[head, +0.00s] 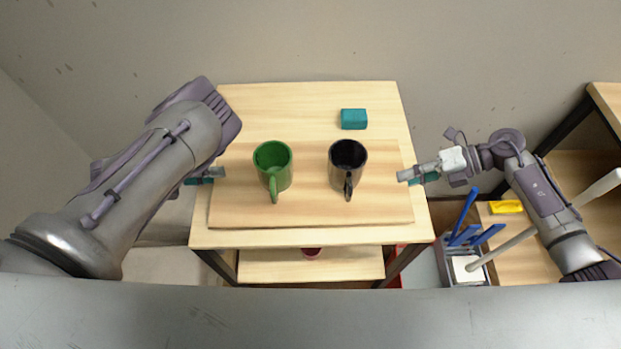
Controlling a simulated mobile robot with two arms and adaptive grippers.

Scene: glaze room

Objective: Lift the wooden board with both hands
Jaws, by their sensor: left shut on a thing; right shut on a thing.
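The wooden board (310,212) is a pale, flat rectangle over the table top, and it looks level. A green mug (272,165) and a black mug (348,165) stand upright on it, handles toward me. My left gripper (214,173) is shut on the board's left edge; my forearm hides part of that gripper. My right gripper (409,176) is shut on the board's right edge. I cannot tell whether the board touches the table or is slightly above it.
The wooden table (310,96) carries a teal block (353,119) behind the board. A reddish item (312,253) is on the lower shelf (348,265). At right are a grey container (444,254) with blue tools (465,222) and a yellow item (506,207) on wooden shelving (580,172).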

